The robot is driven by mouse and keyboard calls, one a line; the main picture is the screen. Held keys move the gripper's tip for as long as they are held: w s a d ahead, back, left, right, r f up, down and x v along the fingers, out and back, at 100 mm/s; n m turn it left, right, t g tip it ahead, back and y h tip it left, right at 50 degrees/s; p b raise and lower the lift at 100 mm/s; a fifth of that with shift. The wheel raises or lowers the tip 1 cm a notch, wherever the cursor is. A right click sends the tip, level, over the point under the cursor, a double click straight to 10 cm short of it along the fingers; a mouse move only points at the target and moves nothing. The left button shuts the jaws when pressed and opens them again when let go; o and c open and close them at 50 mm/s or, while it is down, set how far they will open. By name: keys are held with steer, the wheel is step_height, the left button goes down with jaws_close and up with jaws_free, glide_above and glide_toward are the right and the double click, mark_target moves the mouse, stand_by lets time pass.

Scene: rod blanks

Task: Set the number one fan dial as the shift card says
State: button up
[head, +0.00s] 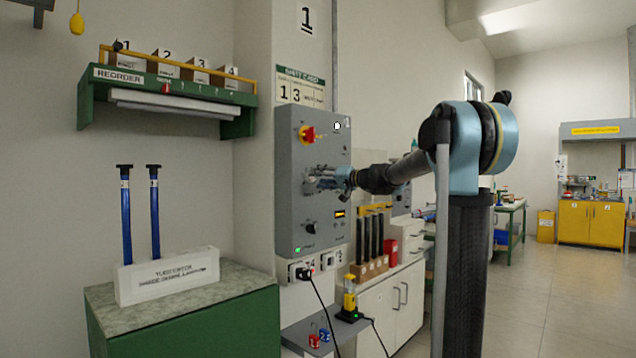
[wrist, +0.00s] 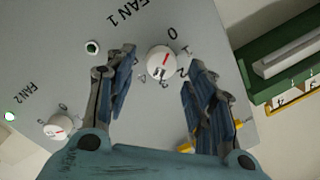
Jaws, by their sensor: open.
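The number one fan dial (wrist: 161,62) is a white knob with a red mark, under the FAN 1 label on the grey panel (head: 310,225). Digits from 0 run around it; the mark points up and right, near 0 or 1, not clear which. My gripper (wrist: 163,66) is open, its fingers on either side of the dial in the wrist view, with gaps and no visible contact. In the head view my gripper (head: 324,179) is at the panel front and hides this dial. The shift card (head: 300,88) above the panel shows a large 1 and 3; its small print is unreadable.
The FAN 2 dial (wrist: 58,127) sits beside on the panel. A red and yellow switch (head: 307,134) is above my gripper, a black knob (head: 310,228) below. A green shelf (head: 170,88) hangs left. Open floor (head: 535,290) lies right.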

steer(key=shift+x, duration=0.9)
steer(key=c, duration=1.1)
steer(key=shift+o, duration=0.2)
steer(key=shift+m, duration=0.4)
steer(key=m, duration=0.4)
steer(key=shift+d+f+m, duration=0.1)
steer(key=shift+f+m, duration=0.05)
steer(key=shift+m, duration=0.15)
steer(key=shift+f+m+t, duration=0.15)
steer(key=shift+m+t, duration=0.25)
steer(key=shift+m, duration=1.9)
